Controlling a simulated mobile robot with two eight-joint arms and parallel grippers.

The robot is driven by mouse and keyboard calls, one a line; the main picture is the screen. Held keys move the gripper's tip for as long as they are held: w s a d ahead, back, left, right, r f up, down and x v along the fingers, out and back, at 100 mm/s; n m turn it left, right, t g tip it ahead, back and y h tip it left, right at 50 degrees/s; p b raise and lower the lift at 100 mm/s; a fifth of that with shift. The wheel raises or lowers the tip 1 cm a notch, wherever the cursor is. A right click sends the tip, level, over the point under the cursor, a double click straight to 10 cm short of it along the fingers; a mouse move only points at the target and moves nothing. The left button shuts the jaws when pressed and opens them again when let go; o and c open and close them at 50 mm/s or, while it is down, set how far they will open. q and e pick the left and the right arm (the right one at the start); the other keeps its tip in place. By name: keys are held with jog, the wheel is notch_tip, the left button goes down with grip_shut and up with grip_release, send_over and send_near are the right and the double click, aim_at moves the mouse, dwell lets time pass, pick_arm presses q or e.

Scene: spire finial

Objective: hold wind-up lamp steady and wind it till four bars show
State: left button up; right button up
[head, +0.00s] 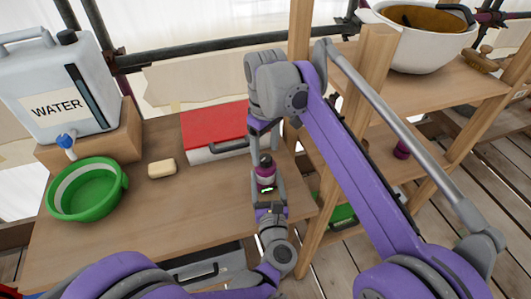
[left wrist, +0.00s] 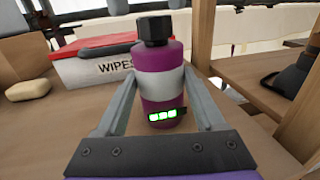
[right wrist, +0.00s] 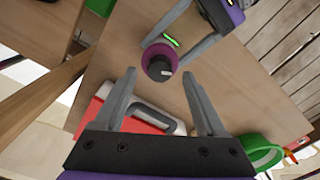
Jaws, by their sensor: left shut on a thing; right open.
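The wind-up lamp (head: 266,181) is a purple bottle shape with a grey band and a dark knob (left wrist: 154,29) on top. It stands upright near the table's front right. Its small display (left wrist: 166,115) shows three green bars lit, with a dark end at the right. My left gripper (left wrist: 160,83) is shut around the lamp's body, one finger on each side. My right gripper (right wrist: 159,76) points down from above, open, with its fingertips to either side of the knob (right wrist: 158,66) in the right wrist view. I cannot tell how far above the knob they are.
A red-lidded wipes box (head: 213,130) lies just behind the lamp. A soap bar (head: 162,168), a green basin (head: 88,190) and a water canister (head: 50,90) are to the left. Wooden shelving (head: 375,75) with a white bowl (head: 420,45) stands to the right.

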jog(key=shift+f, duration=1)
grip_shut()
